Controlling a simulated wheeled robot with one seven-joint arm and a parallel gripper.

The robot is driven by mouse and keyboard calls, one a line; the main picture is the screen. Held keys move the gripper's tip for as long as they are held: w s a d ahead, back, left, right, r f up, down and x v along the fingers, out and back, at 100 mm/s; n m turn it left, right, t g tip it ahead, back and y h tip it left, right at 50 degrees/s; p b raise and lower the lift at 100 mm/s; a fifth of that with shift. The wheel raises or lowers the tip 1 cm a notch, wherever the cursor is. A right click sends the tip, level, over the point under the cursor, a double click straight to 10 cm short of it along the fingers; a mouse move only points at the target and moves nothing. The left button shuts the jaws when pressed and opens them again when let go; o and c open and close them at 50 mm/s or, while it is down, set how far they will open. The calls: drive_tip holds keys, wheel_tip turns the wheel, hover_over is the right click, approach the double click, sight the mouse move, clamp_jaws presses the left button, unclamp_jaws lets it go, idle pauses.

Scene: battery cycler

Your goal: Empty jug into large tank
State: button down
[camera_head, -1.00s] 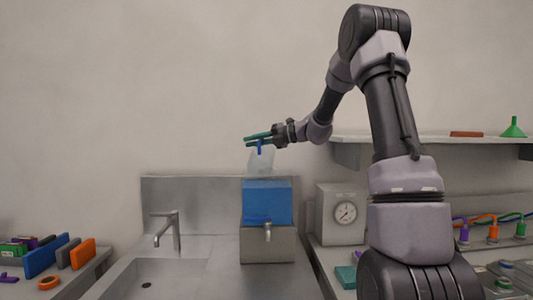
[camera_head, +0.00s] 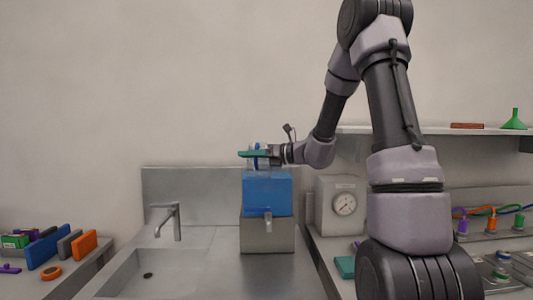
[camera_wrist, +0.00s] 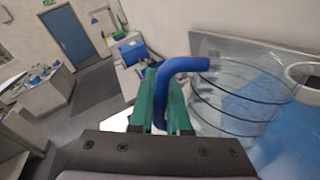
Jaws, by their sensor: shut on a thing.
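The clear jug (camera_head: 257,163) is at the top of the blue large tank (camera_head: 266,195). My gripper (camera_head: 254,153), with green fingers, is shut on the jug's blue handle. In the wrist view the handle (camera_wrist: 182,66) sits between the green fingers (camera_wrist: 160,95). The jug's clear body with dark ring lines (camera_wrist: 237,95) is right of them, in front of the blue tank (camera_wrist: 285,150). A pale round rim (camera_wrist: 302,72) shows at the right edge. The fingers partly hide the jug in the head view. I cannot tell its exact tilt or whether liquid is flowing.
The tank stands on a grey block (camera_head: 267,235) with a tap (camera_head: 268,217) in front. A sink with a faucet (camera_head: 168,220) is to the left. A gauge box (camera_head: 340,207) stands right of the tank. A shelf (camera_head: 430,130) is at the right, near my arm.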

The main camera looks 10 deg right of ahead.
drive_tip(key=shift+s+a+f+n+t+p, duration=0.55)
drive_tip(key=shift+s+f+n+p, duration=1.2)
drive_tip(key=shift+f, duration=1.8)
drive_tip(key=shift+n, duration=0.35)
drive_tip(key=shift+w+r+b, duration=0.15)
drive_tip(key=shift+r+b, duration=0.1)
drive_tip(key=shift+r, duration=1.2)
drive_tip(key=shift+w+r+b, duration=0.1)
drive_tip(key=shift+r+b, duration=0.1)
drive_tip(key=shift+r, duration=1.25)
